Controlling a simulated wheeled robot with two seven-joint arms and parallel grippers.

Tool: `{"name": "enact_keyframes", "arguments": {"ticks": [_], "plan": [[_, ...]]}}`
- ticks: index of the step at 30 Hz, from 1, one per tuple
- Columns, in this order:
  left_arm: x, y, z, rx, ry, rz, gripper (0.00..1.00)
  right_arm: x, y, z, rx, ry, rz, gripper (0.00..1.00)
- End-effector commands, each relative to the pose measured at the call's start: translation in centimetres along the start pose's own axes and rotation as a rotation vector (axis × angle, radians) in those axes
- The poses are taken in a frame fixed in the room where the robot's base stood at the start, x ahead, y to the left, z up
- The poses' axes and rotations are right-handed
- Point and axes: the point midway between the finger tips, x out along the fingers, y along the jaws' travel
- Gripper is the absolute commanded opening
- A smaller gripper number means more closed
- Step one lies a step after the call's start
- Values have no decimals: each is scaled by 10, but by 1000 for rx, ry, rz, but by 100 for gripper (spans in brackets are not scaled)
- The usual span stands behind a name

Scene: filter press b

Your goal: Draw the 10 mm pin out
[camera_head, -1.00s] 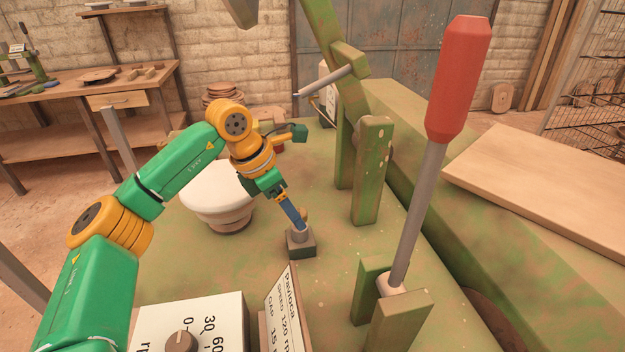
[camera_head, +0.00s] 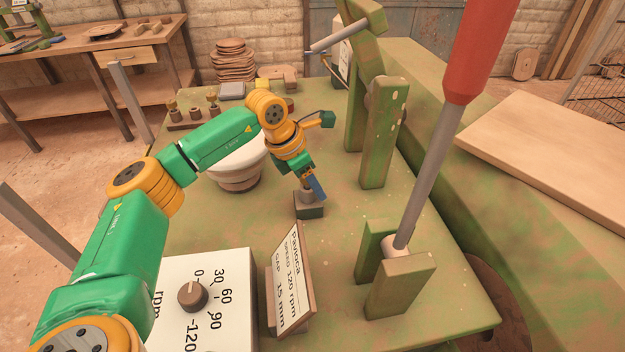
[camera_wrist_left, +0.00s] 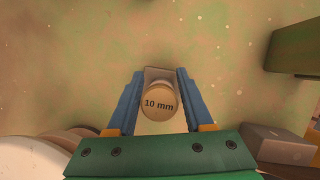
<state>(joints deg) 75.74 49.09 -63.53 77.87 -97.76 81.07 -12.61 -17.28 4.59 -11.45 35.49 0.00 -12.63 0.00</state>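The 10 mm pin (camera_wrist_left: 158,103) has a round tan head marked "10 mm" in the left wrist view. Its grey collar (camera_head: 304,197) stands upright on a small dark block (camera_head: 309,211) on the green bench in the head view. My left gripper (camera_head: 312,187) is over the block, pointing down. In the wrist view, its two blue fingers (camera_wrist_left: 159,88) are on either side of the pin's head, with what looks like a narrow gap at each side. The fingers hide much of the pin in the head view. My right gripper is not in view.
A white bowl-like roller (camera_head: 236,166) stands left of the block. A green upright (camera_head: 384,135) and a red-handled lever (camera_head: 430,175) stand to the right. A sign (camera_head: 290,283) and an rpm dial box (camera_head: 205,300) are in front. A pin rack (camera_head: 196,120) is behind left.

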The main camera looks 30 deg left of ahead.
Motion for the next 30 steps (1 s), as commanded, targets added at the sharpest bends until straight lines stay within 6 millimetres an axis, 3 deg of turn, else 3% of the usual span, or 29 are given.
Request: {"name": "enact_keyframes", "arguments": {"ticks": [1,5,12,30], "plan": [[0,0,0,0,0,0,36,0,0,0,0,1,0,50],[0,0,0,0,0,0,0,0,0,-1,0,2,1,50],[-3,0,1,0,0,0,0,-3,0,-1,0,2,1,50],[-35,0,15,0,-1,0,0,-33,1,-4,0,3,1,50]]}}
